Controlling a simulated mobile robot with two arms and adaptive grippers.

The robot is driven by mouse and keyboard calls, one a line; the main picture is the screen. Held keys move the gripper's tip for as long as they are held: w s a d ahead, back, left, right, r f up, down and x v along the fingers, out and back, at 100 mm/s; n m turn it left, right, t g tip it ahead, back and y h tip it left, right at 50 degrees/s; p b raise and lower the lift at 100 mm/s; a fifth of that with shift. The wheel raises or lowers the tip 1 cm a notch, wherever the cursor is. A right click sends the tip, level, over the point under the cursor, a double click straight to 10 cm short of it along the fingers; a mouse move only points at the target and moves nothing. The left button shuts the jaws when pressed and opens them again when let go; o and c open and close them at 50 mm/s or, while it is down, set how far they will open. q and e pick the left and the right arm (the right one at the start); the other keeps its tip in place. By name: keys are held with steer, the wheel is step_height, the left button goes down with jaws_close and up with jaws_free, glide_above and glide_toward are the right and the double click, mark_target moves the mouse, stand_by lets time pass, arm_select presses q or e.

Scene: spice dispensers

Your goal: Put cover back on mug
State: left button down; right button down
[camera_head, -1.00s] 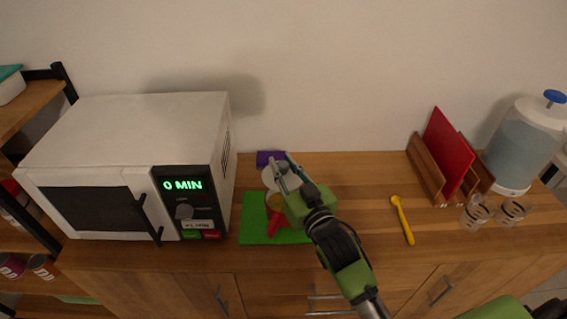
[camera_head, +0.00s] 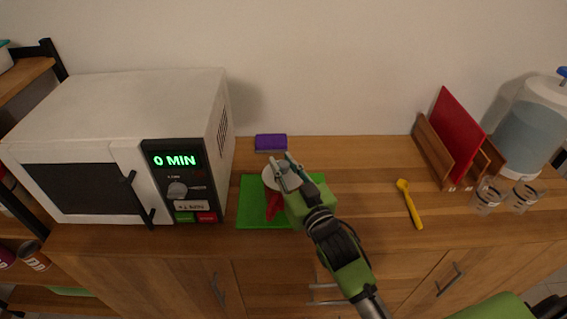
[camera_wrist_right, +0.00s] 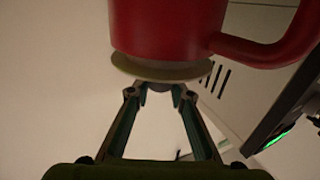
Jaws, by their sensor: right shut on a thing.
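The red mug stands on the green board (camera_head: 248,212); in the head view mostly its red handle (camera_head: 272,207) shows. The white round cover (camera_head: 270,179) lies over the mug's opening. My right gripper (camera_head: 283,168) is above the cover, shut on its knob. In the right wrist view the mug body (camera_wrist_right: 165,28) fills the top. The cover's disc (camera_wrist_right: 160,68) sits against or very near the rim, and I cannot tell whether they touch. The fingertips (camera_wrist_right: 160,92) close on the knob there. My left gripper is not in view.
A white microwave (camera_head: 120,110) reading 0 MIN stands left of the board. A purple sponge-like block (camera_head: 270,142) lies behind it. A yellow spoon (camera_head: 410,204), a red board in a rack (camera_head: 432,160) and glasses (camera_head: 487,197) are to the right. The counter between board and spoon is clear.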

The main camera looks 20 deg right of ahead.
stand_by(0.4)
steer(key=shift+r, duration=0.1)
steer(key=shift+p, duration=0.4)
stand_by(0.6)
steer(key=shift+f, duration=0.55)
stand_by(0.5)
steer(key=c, duration=1.8)
jaws_free()
steer(key=shift+o, duration=0.2)
steer(key=s+d, duration=0.1)
steer(key=s, duration=1.1)
steer(key=shift+d, duration=0.2)
